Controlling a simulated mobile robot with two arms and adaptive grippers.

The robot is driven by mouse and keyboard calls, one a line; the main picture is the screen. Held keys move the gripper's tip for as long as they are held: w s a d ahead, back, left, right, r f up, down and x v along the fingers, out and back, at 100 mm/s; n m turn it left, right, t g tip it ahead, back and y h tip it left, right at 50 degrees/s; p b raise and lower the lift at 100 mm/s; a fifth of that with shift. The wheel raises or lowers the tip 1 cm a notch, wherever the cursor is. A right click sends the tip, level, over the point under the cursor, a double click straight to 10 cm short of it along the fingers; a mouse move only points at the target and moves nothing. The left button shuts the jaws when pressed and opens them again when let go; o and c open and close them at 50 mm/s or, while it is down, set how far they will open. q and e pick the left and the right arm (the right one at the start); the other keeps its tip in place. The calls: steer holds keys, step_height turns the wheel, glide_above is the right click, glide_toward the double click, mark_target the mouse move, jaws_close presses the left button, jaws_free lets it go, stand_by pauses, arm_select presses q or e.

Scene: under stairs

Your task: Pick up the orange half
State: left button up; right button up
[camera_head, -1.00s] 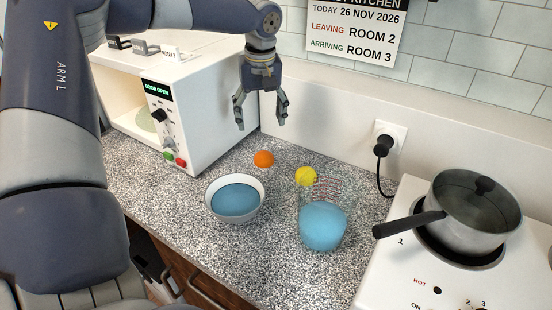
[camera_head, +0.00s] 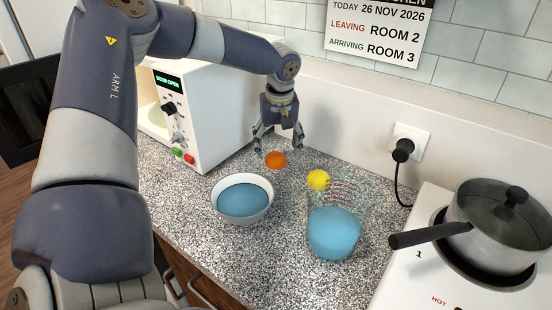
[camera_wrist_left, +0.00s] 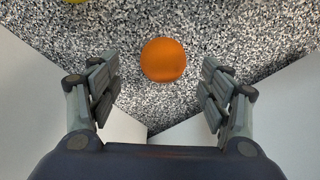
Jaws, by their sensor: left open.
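The orange half (camera_head: 275,160) rests on the speckled counter, behind the bowl. In the left wrist view the orange half (camera_wrist_left: 163,60) shows as a round orange shape, ahead of and between the fingers. My left gripper (camera_head: 279,146) is open and points down, just above and close to the orange half. In the left wrist view my left gripper (camera_wrist_left: 160,95) has its fingers wide apart with nothing between their pads. My right gripper is in neither view.
A white bowl (camera_head: 266,208) of blue liquid and a measuring cup (camera_head: 335,232) with blue liquid stand in front. A yellow fruit (camera_head: 318,180) lies right of the orange. The open microwave (camera_head: 215,110) stands left; a pot (camera_head: 495,225) sits on the stove (camera_head: 400,278) at right.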

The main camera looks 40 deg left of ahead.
mark_target(276, 154)
arm_select(q)
steer(key=f, duration=0.3)
steer(key=shift+a+f, duration=0.25)
steer(key=shift+a, duration=0.15)
steer(key=c, duration=1.1)
steer(key=shift+c, duration=0.3)
step_height(276, 154, up, 10)
